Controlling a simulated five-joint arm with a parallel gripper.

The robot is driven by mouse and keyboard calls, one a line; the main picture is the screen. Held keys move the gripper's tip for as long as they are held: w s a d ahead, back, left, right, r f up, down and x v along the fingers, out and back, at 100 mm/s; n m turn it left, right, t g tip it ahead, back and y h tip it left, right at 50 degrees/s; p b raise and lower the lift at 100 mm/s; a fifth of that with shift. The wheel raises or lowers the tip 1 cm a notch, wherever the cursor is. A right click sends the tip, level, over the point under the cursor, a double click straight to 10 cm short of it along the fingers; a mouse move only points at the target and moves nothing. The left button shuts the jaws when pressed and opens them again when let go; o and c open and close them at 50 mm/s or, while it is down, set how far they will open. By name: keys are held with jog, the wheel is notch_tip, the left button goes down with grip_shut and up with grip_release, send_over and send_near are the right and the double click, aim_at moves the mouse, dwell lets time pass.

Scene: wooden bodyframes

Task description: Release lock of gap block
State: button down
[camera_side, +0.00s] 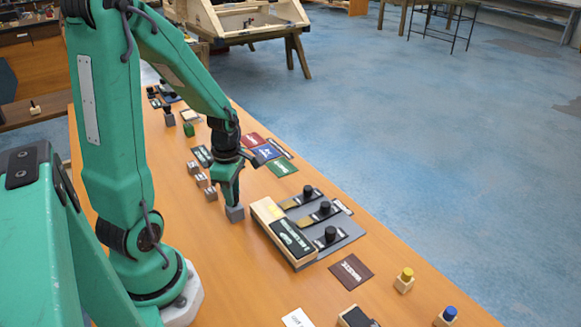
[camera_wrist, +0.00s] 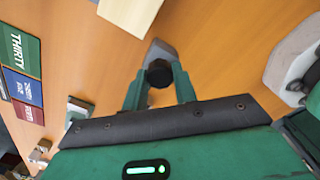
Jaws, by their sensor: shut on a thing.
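My gripper (camera_side: 231,200) points down over the middle of the table. In the wrist view its two green fingers (camera_wrist: 159,88) are shut on a black knob (camera_wrist: 159,73) on a small grey block (camera_wrist: 161,48). The grey block (camera_side: 235,213) shows below the fingers in the side view; I cannot tell whether it touches the table. To its right is a wooden block (camera_side: 268,211) with a black labelled panel (camera_side: 292,237), beside a grey plate with three black-knobbed levers (camera_side: 325,208). No part in view is clearly marked as the gap block or its lock.
Small wooden blocks (camera_side: 202,180) stand behind my gripper. Red, blue and green cards (camera_side: 282,167) lie farther back. A dark red card (camera_side: 351,271), a yellow-knobbed block (camera_side: 404,280) and a blue-knobbed block (camera_side: 447,316) are at the front right.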

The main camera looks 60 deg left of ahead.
jog(key=shift+r, duration=0.1)
dwell(0.3)
jog(key=c, duration=1.1)
grip_release()
jog(key=shift+r, duration=3.85)
jog(key=shift+w+d+r+m, duration=0.15)
jog(key=shift+d+r+m, duration=0.3)
jog(key=shift+m, duration=0.25)
jog(key=s+d+r+m+t, duration=0.1)
jog(key=d+r+m, duration=0.4)
jog(key=m, duration=0.7)
jog(key=s+d+r+m+t, duration=0.1)
jog(key=d+r+m+t, duration=0.3)
jog(key=d+m, duration=0.4)
jog(key=r+m, duration=0.1)
jog(key=m, duration=0.4)
jog(key=shift+d+m+t, duration=0.3)
